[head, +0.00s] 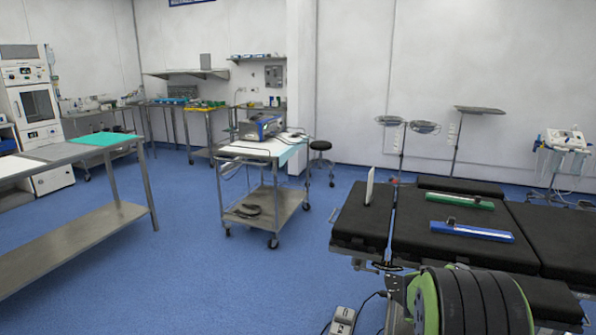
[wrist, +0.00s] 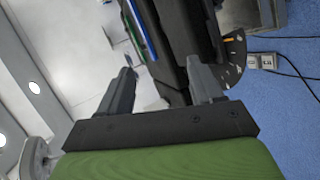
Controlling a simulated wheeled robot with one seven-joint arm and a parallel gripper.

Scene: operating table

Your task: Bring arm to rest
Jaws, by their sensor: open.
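My gripper (wrist: 161,70) shows in the wrist view with its two dark grey fingers spread apart and nothing between them. Beyond the fingers are the dark edge of the operating table and a tilted view of the room. In the head view, my green and black arm is folded large at the bottom right, in front of the operating table (head: 408,232). My gripper's fingers cannot be made out there. A green strip-like holder (head: 459,201) and a blue one (head: 470,231) lie on the black pads, each with a small dark piece on it.
A white upright panel (head: 370,187) stands at the table's left end. A steel cart (head: 262,208) with a blue device stands left of centre. A long steel bench (head: 75,232) is at the left. A grey pedal (head: 342,320) and cable lie on the floor. Blue floor between is clear.

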